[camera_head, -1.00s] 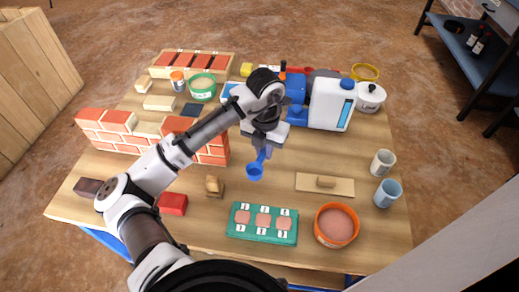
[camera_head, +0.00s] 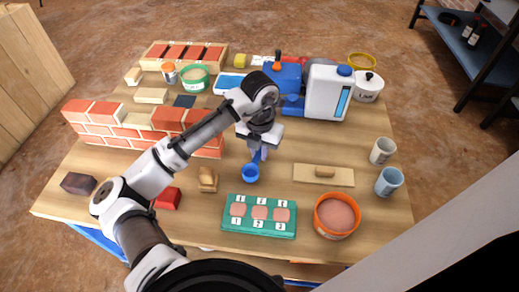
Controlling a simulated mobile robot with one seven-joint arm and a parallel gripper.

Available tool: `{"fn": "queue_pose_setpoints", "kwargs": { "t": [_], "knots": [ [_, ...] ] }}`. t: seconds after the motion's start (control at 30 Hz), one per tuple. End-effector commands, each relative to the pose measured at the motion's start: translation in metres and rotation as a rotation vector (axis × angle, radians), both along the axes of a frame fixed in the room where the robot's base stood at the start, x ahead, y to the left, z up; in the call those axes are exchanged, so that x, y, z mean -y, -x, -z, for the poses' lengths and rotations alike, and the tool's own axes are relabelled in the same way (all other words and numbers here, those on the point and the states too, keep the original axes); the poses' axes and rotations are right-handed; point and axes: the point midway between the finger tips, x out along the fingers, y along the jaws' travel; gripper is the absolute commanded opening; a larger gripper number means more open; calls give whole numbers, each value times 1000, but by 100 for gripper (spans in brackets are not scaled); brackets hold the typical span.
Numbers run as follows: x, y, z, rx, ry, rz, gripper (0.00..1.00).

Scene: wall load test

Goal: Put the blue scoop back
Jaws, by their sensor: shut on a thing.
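My gripper (camera_head: 257,154) is shut on the blue scoop (camera_head: 250,173) near the middle of the table. The scoop's round bowl hangs below the fingers, and its handle goes up between them. The scoop appears to be held above the tabletop; the exact height is hard to tell. The teal tray (camera_head: 230,225) with three pinkish round patches and number labels lies in front of the scoop. An orange bowl (camera_head: 321,226) filled with pinkish material stands to the right of the tray.
A brick wall (camera_head: 100,130) stands at left. A wooden float (camera_head: 340,176) lies right of the gripper, with two cups (camera_head: 382,151) (camera_head: 389,182) beyond. A blue machine (camera_head: 283,74) and white jug (camera_head: 327,92) stand behind. A small brush-like block (camera_head: 207,180) and red block (camera_head: 168,198) are at left.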

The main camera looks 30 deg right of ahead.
Motion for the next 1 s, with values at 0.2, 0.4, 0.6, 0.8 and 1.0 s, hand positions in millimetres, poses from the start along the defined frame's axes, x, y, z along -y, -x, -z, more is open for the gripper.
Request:
{"fn": "queue_pose_setpoints", "kwargs": {
  "t": [0.2,0.4,0.6,0.8,1.0],
  "knots": [
    [0,0,2,0,0,0,0],
    [0,0,5,0,0,0,0],
    [0,0,8,0,0,0,0],
    [0,0,8,0,0,0,0],
    [0,0,8,0,0,0,36]
  ]
}}
